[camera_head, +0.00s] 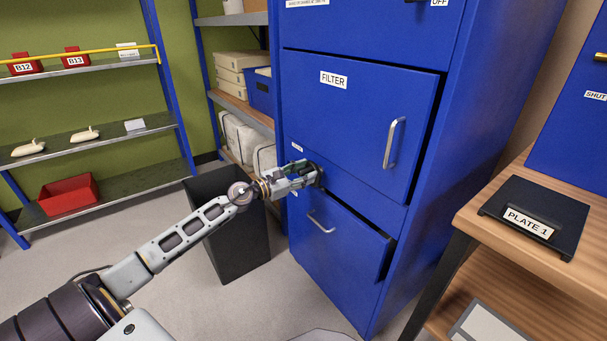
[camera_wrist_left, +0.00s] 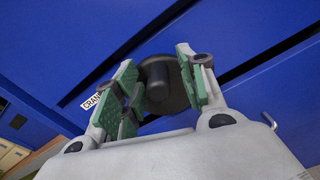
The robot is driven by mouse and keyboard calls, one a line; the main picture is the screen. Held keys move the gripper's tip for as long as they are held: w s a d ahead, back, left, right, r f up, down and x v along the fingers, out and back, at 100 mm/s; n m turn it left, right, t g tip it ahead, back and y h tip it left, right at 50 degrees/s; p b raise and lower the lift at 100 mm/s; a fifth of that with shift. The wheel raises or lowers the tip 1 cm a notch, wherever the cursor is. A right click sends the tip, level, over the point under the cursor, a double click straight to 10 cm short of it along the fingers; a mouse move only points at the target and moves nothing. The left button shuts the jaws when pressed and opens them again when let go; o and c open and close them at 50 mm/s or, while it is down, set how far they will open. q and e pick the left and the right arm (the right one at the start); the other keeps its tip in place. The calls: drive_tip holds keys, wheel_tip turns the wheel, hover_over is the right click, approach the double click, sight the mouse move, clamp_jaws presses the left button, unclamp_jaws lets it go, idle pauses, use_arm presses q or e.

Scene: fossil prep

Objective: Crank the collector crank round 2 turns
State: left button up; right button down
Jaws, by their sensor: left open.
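The blue collector cabinet (camera_head: 345,145) stands in the middle of the head view. My left gripper (camera_head: 312,174) reaches its front between the filter door and the lower drawer. In the left wrist view a dark round crank part (camera_wrist_left: 163,80) lies between the green-padded fingers of the left gripper (camera_wrist_left: 160,88). The fingers are open, one on each side of it; I cannot tell whether they touch it. A label reading "CRAN" (camera_wrist_left: 92,101) is partly hidden by a finger. In the head view the crank is mostly hidden by the gripper. My right gripper is not in view.
The filter door handle (camera_head: 394,143) is above right of the left gripper, and a drawer handle (camera_head: 321,222) is below it. A black bin (camera_head: 238,243) stands close under my left arm. A wooden bench (camera_head: 480,211) with a black plate (camera_head: 552,243) is at right.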

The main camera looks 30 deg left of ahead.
use_arm(q)
drive_tip(key=shift+s+a, duration=0.1)
drive_tip(key=shift+s, duration=0.1)
drive_tip(key=v, duration=1.1)
drive_tip(key=shift+s, duration=0.3)
idle(0.6)
idle(0.4)
